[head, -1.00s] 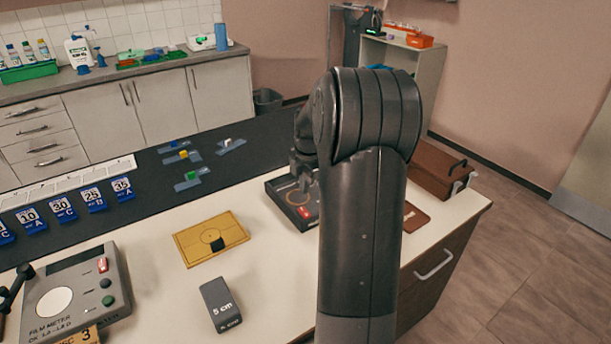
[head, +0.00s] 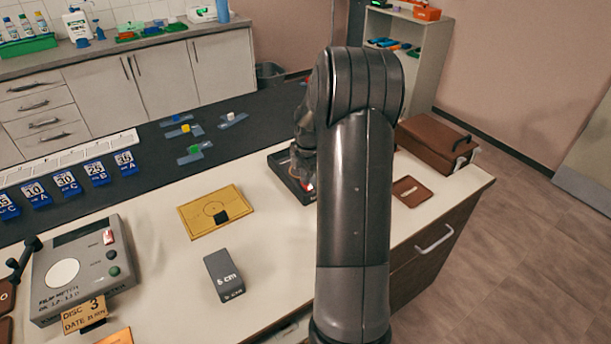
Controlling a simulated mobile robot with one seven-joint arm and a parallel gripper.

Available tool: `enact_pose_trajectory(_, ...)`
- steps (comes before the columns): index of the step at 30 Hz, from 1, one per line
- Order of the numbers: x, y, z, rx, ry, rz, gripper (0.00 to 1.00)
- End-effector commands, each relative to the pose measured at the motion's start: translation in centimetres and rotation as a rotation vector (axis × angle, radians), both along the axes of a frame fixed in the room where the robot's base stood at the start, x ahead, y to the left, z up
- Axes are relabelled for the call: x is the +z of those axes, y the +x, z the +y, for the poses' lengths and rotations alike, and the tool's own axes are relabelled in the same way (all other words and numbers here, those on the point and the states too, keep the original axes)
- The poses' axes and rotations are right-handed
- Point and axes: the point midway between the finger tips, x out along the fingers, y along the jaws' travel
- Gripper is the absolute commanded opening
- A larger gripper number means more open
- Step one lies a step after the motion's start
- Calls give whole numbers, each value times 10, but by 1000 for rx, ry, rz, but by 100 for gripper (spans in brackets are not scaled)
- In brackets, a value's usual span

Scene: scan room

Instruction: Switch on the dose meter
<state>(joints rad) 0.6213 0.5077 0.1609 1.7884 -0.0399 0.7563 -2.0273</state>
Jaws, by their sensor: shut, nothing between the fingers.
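A black, low, tray-like unit (head: 279,166) lies on the white bench top, left of my arm. A small red part shows at its front right. No label on it can be read, so I cannot tell if it is the dose meter. My gripper (head: 303,180) reaches down over this unit, shut and empty, and covers much of it. Its fingertips are mostly hidden, so contact is unclear. A grey box marked FILM METER (head: 82,270) stands at the left, with a pale round disc, a red switch and a green button.
A yellow plate (head: 205,199) and a grey 5 cm block (head: 224,276) lie on the bench. A brown case (head: 425,148) and a brown tag (head: 411,190) are right of my arm. Blue numbered markers (head: 66,183) stand at left.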

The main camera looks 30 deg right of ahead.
Motion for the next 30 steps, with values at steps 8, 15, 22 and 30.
enact_pose_trajectory(8,-3,0,1,1,3,17,0)
enact_pose_trajectory(15,-2,-9,1,-1,4,20,0)
enact_pose_trajectory(22,0,-16,0,0,3,17,0)
enact_pose_trajectory(30,1,-16,0,0,2,15,0)
